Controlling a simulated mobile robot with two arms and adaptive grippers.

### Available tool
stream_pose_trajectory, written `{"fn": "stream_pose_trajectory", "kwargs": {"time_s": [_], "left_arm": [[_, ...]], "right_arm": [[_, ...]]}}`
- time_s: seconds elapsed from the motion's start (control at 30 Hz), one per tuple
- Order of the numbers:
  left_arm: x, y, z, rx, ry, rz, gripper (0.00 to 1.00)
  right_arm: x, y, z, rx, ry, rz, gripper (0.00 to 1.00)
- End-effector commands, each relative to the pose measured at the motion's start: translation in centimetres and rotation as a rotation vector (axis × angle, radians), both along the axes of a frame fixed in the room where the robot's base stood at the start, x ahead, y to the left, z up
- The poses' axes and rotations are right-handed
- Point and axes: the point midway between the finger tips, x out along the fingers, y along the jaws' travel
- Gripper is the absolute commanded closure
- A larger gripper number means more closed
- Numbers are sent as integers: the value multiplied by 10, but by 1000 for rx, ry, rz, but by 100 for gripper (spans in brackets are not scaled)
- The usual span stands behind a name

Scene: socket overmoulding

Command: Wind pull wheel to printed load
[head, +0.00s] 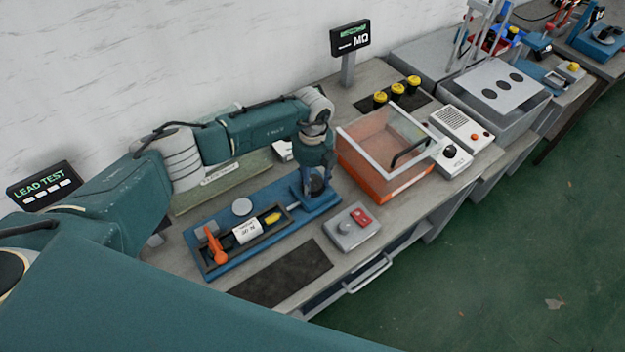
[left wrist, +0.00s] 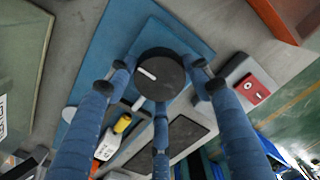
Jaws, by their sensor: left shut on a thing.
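The pull wheel is a dark round knob with a white line on it, at the right end of the blue test fixture (head: 222,262). My left gripper (head: 315,190) comes down over it from above. In the left wrist view the wheel (left wrist: 158,74) sits between the gripper's blue fingers, and its white line points to the upper left. The gripper is shut on the wheel. My right gripper is out of view.
A grey box with a red button (head: 353,227) stands in front of the fixture. A clear-walled orange bin (head: 372,185) stands to its right. A black mat (head: 282,273) lies near the bench's front edge. A "LEAD TEST" sign (head: 41,187) stands at left.

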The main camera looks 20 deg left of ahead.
Motion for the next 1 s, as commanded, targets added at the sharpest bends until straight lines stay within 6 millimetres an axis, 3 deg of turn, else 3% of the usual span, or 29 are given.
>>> {"fn": "stream_pose_trajectory", "kwargs": {"time_s": [0.37, 1.0], "left_arm": [[1, 0, -3, 0, -3, -184, 75], [2, 0, -4, 1, -6, -783, 75]], "right_arm": [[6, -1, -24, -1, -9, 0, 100], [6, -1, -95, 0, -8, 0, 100]]}}
